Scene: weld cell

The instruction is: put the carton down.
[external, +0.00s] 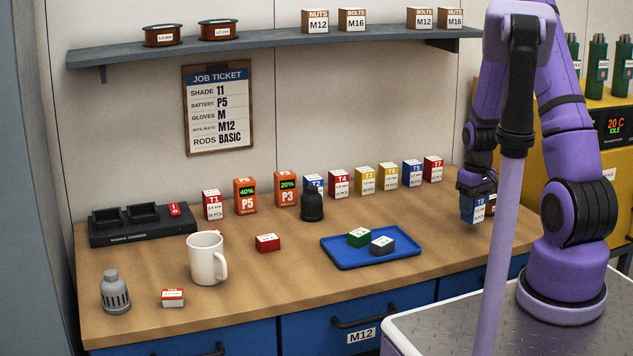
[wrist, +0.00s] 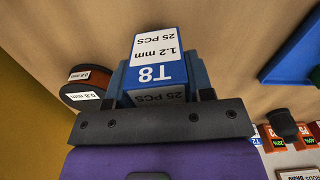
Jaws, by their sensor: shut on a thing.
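The carton (external: 472,208) is a small blue and white box marked T8. My gripper (external: 476,190) is shut on it at the right end of the bench, with the carton hanging below the fingers. In the external view I cannot tell exactly how far its lower end is from the bench top. In the wrist view the carton (wrist: 155,62) shows its white label with "1.2 mm" and "25 PCS", and sits between the fingers of my gripper (wrist: 160,85).
A row of similar cartons (external: 340,182) stands along the back of the wooden bench (external: 300,290). A blue tray (external: 345,258) holding a green and a grey box lies left of my gripper. A white mug (external: 205,260) stands farther left. The bench between tray and gripper is clear.

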